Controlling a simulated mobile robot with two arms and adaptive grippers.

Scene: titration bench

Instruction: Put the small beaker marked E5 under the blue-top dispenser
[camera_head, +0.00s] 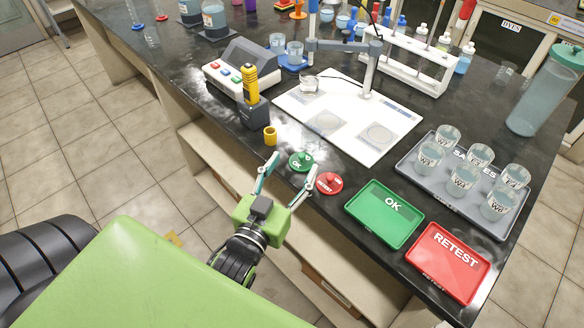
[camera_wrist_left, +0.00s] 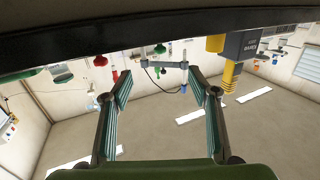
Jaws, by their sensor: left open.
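Several small beakers stand upright on the grey samples tray (camera_head: 408,170) at the right; their labels are too small to read surely, so I cannot tell which is E5. One is the front-right beaker (camera_head: 498,206). A blue-topped tube (camera_head: 313,6) at the top edge, by the clamp stand, may be the dispenser; its upper part is cut off. My left gripper (camera_head: 291,168) is open and empty at the bench's front edge, left of the tray and apart from it. Its spread fingers also show in the left wrist view (camera_wrist_left: 158,82). My right gripper is not in view.
A white board (camera_head: 345,142) under the clamp stand holds a small glass vessel (camera_head: 310,85). Green OK (camera_head: 384,232) and red RETEST (camera_head: 448,278) trays lie at the front right. Green (camera_head: 301,161) and red (camera_head: 329,184) knobbed discs and a yellow cup (camera_head: 270,136) are near my fingers.

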